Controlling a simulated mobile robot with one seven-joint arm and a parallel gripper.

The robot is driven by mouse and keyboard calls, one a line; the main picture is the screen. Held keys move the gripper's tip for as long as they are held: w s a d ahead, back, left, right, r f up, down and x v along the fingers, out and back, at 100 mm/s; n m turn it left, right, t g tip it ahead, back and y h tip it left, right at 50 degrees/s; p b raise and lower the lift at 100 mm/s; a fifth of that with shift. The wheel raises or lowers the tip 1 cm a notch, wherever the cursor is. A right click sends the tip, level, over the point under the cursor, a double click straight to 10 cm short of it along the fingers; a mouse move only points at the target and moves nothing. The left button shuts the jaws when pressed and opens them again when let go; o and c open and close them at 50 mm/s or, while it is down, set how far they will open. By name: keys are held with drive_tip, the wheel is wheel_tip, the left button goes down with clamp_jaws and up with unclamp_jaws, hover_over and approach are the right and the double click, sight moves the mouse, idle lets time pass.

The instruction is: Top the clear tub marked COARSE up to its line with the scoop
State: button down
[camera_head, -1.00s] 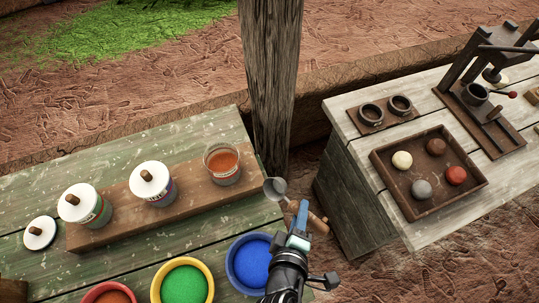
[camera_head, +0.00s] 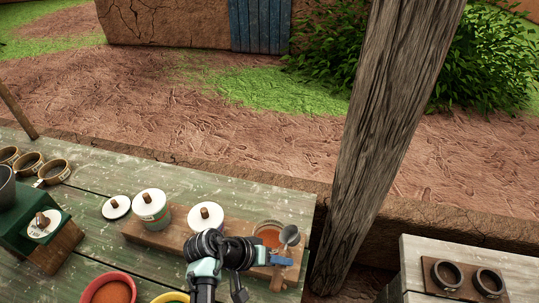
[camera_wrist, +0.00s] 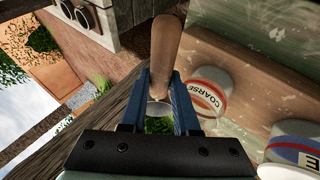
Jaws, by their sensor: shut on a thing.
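The clear open tub (camera_head: 267,236) holds orange-red grains and stands at the right end of a wooden plank on the green bench. Its COARSE label shows in the wrist view (camera_wrist: 207,92), tilted in the picture. My gripper (camera_head: 282,262) is shut on the wooden handle (camera_wrist: 168,45) of the scoop. The scoop's grey metal bowl (camera_head: 290,235) appears at the tub's right rim in the head view. I cannot tell whether it touches the rim or holds any grains. The tub's fill line is too small to make out.
Two lidded tubs (camera_head: 152,208) (camera_head: 206,217) stand left on the plank (camera_head: 150,238). A red bowl (camera_head: 108,289) of orange-brown powder is at the front. A thick post (camera_head: 385,130) rises right of the bench, near the scoop.

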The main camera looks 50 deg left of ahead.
drive_tip(key=shift+s+a+r+m+g, duration=0.1)
drive_tip(key=shift+a+r+m+g, duration=0.25)
drive_tip(key=shift+a+r, duration=0.75)
drive_tip(key=shift+s+a+r+m+p, duration=0.1)
drive_tip(key=shift+a+r+m+p, duration=0.15)
drive_tip(key=shift+r+p, duration=0.15)
drive_tip(key=shift+d+r+m+g+y+p, duration=0.15)
drive_tip(key=shift+r+g+y+p, duration=0.25)
drive_tip(key=shift+y+p, duration=0.2)
drive_tip(key=shift+d+r+m+g+y+p, duration=0.15)
drive_tip(key=shift+r+g+y+p, duration=0.1)
drive_tip(key=shift+r+y+p, duration=0.3)
drive_tip(key=shift+w+d+r+m+g+y, duration=0.1)
drive_tip(key=shift+r+g+y, duration=0.15)
drive_tip(key=shift+y, duration=0.25)
drive_tip(key=shift+w+a+r+m+g+y, duration=0.1)
drive_tip(key=shift+g+y, duration=0.2)
drive_tip(key=shift+y, duration=0.15)
drive_tip(key=shift+d+r+m+g+y, duration=0.1)
drive_tip(key=shift+r+g+y, duration=0.15)
drive_tip(key=shift+y, duration=0.25)
